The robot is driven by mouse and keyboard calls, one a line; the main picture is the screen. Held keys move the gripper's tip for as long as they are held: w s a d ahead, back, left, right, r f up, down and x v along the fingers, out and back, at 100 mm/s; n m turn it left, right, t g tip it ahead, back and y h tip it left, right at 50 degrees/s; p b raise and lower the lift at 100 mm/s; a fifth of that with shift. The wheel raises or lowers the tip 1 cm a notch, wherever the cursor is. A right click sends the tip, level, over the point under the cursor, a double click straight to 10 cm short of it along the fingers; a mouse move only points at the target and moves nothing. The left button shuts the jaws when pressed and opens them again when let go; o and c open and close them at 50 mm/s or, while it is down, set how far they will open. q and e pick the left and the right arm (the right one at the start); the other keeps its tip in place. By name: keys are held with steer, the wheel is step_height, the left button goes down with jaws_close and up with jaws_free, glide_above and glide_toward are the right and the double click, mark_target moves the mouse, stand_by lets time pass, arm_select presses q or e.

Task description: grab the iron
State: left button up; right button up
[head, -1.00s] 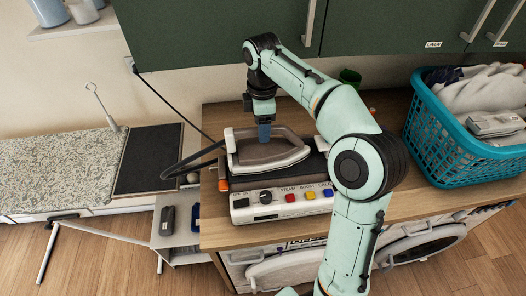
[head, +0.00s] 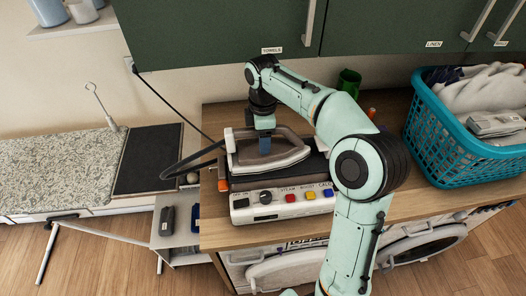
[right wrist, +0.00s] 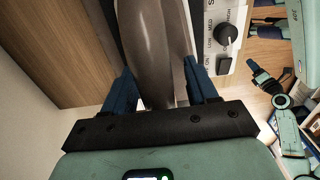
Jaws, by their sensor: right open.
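The iron (head: 292,158) is grey and white and rests on its control base (head: 290,205) on the wooden counter, its narrow end to the right. My right gripper (head: 265,146) comes down over the iron from above. In the right wrist view, the iron's brown-grey handle (right wrist: 155,45) lies between the two open blue fingers of my right gripper (right wrist: 158,72). The fingers stand on either side of it, with a gap visible at the left. A small teal arm with a dark end (right wrist: 266,82) shows at the right of that view; its jaws are too small to judge.
A teal laundry basket (head: 435,135) stands at the right of the counter. A green cup (head: 349,80) is behind my arm. A dark cord (head: 165,100) runs from the wall to the iron's left. An ironing board (head: 55,165) lies at the left; green cabinets hang above.

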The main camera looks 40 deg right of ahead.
steer(key=shift+f, duration=0.1)
jaws_close()
stand_by(1.5)
